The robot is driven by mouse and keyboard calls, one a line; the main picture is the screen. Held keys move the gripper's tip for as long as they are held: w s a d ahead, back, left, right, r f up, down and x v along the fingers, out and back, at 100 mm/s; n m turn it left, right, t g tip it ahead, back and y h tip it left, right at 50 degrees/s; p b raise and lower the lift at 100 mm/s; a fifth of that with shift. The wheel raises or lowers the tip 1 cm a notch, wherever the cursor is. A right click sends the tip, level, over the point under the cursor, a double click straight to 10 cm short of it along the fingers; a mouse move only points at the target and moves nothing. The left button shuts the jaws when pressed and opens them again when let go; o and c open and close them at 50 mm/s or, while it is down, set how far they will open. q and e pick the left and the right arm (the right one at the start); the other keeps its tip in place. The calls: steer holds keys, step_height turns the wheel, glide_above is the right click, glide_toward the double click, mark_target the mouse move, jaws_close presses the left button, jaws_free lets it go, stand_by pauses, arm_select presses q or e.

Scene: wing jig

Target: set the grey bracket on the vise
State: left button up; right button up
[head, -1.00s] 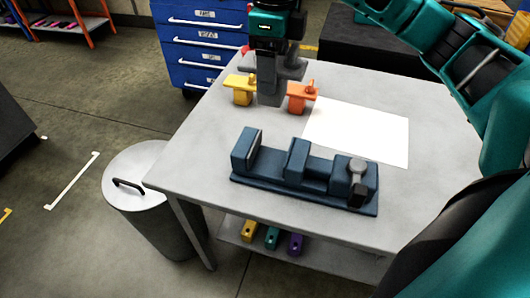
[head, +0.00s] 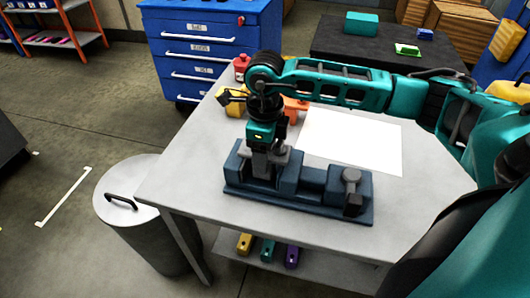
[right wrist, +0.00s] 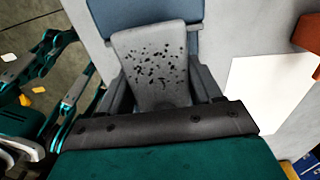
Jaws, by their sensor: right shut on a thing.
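My right gripper (head: 266,164) is shut on the grey bracket (head: 282,154), at the left part of the blue vise (head: 318,190) in the head view. Most of the bracket is hidden behind the fingers there. In the right wrist view the bracket (right wrist: 158,65) is a grey plate with dark specks between the two fingers, and part of the blue vise (right wrist: 150,10) shows beyond it. I cannot tell whether the bracket touches the vise. My left gripper is not seen.
A yellow bracket (head: 232,101) and an orange bracket (head: 297,106) stand behind my right arm. A white sheet (head: 352,138) lies on the grey table (head: 420,200). A red thing (head: 241,66) is at the back edge. A lidded bin (head: 135,210) stands left of the table.

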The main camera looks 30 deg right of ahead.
steer(key=shift+f, duration=0.3)
steer(key=shift+f, duration=0.1)
steer(key=shift+f, duration=0.15)
steer(key=o, duration=1.3)
step_height(320, 180, up, 12)
steer(key=shift+r, duration=0.25)
